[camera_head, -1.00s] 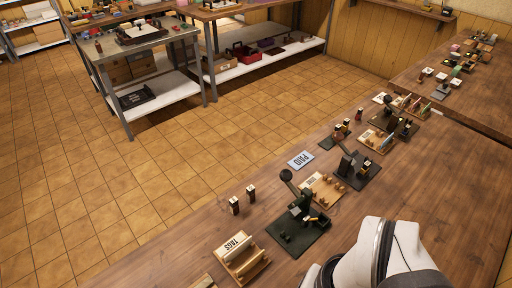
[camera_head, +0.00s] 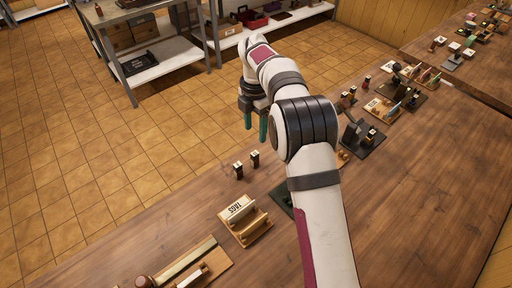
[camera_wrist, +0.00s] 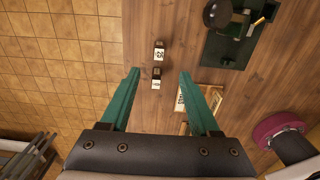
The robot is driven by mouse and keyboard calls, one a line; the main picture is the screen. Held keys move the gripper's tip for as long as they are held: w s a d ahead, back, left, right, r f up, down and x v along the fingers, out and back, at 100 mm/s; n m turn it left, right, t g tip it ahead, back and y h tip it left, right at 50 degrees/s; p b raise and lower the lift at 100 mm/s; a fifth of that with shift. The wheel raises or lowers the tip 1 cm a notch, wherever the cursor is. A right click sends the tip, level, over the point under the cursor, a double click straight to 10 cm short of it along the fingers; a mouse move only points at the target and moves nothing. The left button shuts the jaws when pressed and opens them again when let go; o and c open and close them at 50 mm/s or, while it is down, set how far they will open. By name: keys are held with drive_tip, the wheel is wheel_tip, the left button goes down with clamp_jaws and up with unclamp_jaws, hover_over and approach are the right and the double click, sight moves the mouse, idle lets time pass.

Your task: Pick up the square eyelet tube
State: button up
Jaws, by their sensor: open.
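Two small dark upright blocks with pale labelled tops stand side by side near the bench's left edge in the head view, one to the left (camera_head: 238,171) and one to the right (camera_head: 255,160). They look like the eyelet tubes; I cannot tell which is the square one. In the wrist view they show as an upper tube (camera_wrist: 159,51) and a lower tube (camera_wrist: 156,78). My gripper (camera_head: 256,126) has green fingers and is open and empty. In the wrist view my gripper (camera_wrist: 160,74) hangs above the bench, with the tubes lying between its fingers in the picture.
A wooden TAGS holder (camera_head: 243,221) stands near the tubes. A dark green press base (camera_wrist: 229,52) is beside them, mostly hidden by my arm in the head view. More stamps and a dark press stand (camera_head: 362,139) lie farther along. Bare bench surrounds the tubes.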

sight(255, 153)
wheel_tip(255, 153, down, 13)
drive_tip(key=shift+a+r, duration=0.1)
clamp_jaws()
idle(0.3)
